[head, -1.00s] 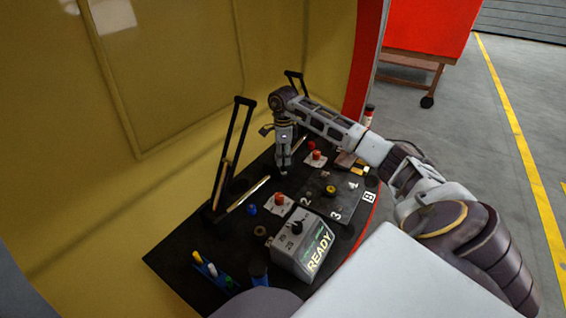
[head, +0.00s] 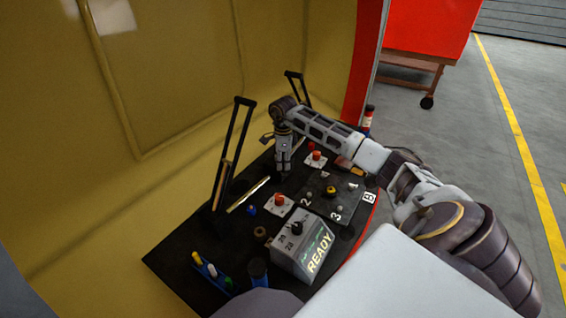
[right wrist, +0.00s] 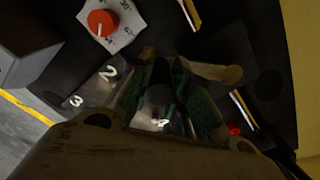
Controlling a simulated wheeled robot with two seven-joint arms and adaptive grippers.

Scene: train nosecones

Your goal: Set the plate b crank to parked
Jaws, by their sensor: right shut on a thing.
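Plate B (head: 345,203) is a dark plate on the black console, marked 2, 3, 4 and B, with a yellow knob (head: 331,190) on it. Its digits also show in the right wrist view (right wrist: 92,88). My right gripper (head: 283,172) points down at the console, at the far left side of the plate. In the right wrist view its green-padded fingers (right wrist: 160,95) are closed around a dark rounded piece (right wrist: 158,98), seemingly the crank's handle. The gripper hides much of the crank, so its exact setting cannot be told. My left gripper is not in view.
A grey READY box (head: 305,247) stands near the front. Orange knobs on white dials (head: 279,204) (head: 315,158) and a blue knob (head: 251,210) flank the plate. Tall black lever frames (head: 236,140) rise at the back left. A rack of coloured pieces (head: 209,270) lies front left.

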